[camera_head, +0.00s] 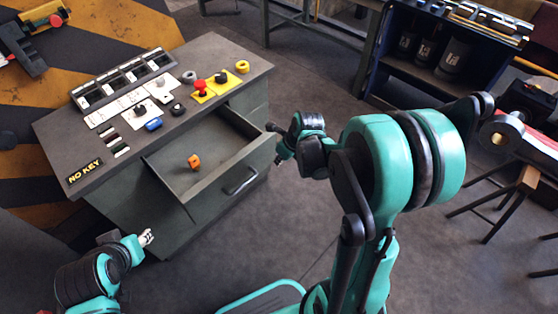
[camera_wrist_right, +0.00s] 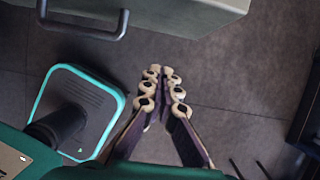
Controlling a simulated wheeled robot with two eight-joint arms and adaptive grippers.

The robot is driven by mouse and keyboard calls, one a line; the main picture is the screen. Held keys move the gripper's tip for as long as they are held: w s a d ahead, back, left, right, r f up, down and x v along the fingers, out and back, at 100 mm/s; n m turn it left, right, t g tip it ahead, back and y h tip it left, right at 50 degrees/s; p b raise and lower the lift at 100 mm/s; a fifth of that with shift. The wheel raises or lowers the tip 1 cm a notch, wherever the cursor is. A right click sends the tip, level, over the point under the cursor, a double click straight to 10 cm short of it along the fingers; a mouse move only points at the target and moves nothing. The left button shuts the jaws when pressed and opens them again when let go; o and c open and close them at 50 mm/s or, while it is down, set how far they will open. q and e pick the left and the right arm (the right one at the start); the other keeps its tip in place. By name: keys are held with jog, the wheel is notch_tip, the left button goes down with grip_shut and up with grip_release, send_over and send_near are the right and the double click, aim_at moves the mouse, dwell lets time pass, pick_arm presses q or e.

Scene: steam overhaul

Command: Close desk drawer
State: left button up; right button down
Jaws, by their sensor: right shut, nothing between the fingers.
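The grey desk drawer (camera_head: 215,190) is pulled open from the desk (camera_head: 215,55). An orange object (camera_head: 194,161) lies inside it. The drawer's bar handle (camera_head: 241,181) is on its front, and the handle also shows at the top left of the right wrist view (camera_wrist_right: 85,30). My right gripper (camera_head: 276,143) is at the far right corner of the drawer front in the head view; contact cannot be told. In the right wrist view its fingers (camera_wrist_right: 163,85) are together and empty, over floor beside the drawer. My left gripper (camera_head: 146,238) is low at the desk's near left side, its jaws too small to judge.
The desk top carries a meter panel (camera_head: 125,78), a red button on a yellow base (camera_head: 202,88), a yellow ring (camera_head: 242,67) and a "NO KEY" label (camera_head: 84,172). A dark shelf unit (camera_head: 440,55) stands at the back right.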

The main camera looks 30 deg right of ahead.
aim_at(267, 159)
jog(key=w+f+b, duration=0.1)
jog(key=w+f, duration=0.1)
jog(key=w+a+f+b, duration=0.1)
jog(key=w+f, duration=0.1)
jog(key=w+a+f+b, duration=0.1)
jog(key=w+f, duration=0.1)
jog(key=shift+a+b, duration=0.1)
jog(key=shift+b, duration=0.3)
jog(key=shift+r, duration=0.1)
